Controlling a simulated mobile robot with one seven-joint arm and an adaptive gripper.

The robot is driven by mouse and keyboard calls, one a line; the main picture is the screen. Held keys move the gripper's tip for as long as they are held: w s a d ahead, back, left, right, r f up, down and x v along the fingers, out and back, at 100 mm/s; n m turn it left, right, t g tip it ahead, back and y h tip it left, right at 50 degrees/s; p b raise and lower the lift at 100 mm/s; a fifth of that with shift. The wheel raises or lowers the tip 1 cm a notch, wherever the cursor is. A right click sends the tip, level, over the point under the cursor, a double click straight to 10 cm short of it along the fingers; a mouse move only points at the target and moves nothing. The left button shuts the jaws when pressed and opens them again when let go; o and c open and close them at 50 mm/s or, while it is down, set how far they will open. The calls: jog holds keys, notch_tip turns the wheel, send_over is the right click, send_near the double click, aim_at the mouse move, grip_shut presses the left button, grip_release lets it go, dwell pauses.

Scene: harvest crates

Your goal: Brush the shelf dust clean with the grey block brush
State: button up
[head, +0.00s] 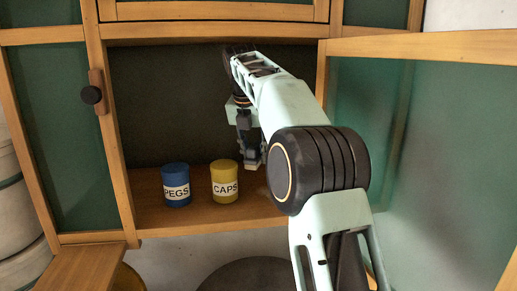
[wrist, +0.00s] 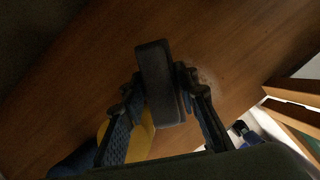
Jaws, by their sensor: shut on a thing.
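My gripper (head: 248,148) is inside the open cabinet, pointing down over the shelf, to the right of the yellow can. In the wrist view the fingers (wrist: 161,92) are shut on the grey block brush (wrist: 153,66), one finger on each side of it. The brush's underside is hidden, so I cannot tell if it touches the wood. A pale, speckled patch of shelf dust (wrist: 208,79) shows just right of the brush in the wrist view. In the head view my arm covers most of that part of the shelf.
The blue PEGS can (head: 176,186) and yellow CAPS can (head: 224,182) stand upright on the shelf (head: 153,217), left of my gripper. The yellow can is close to it. A glass door (head: 440,150) stands open at right. The shelf's left end is free.

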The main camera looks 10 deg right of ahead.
send_over(261, 181)
jog(key=s, duration=0.1)
jog(key=shift+a+f+n, duration=0.25)
jog(key=shift+f+n, duration=0.05)
jog(key=shift+f, duration=3)
jog(key=shift+f+b, duration=0.4)
jog(key=shift+f, duration=0.7)
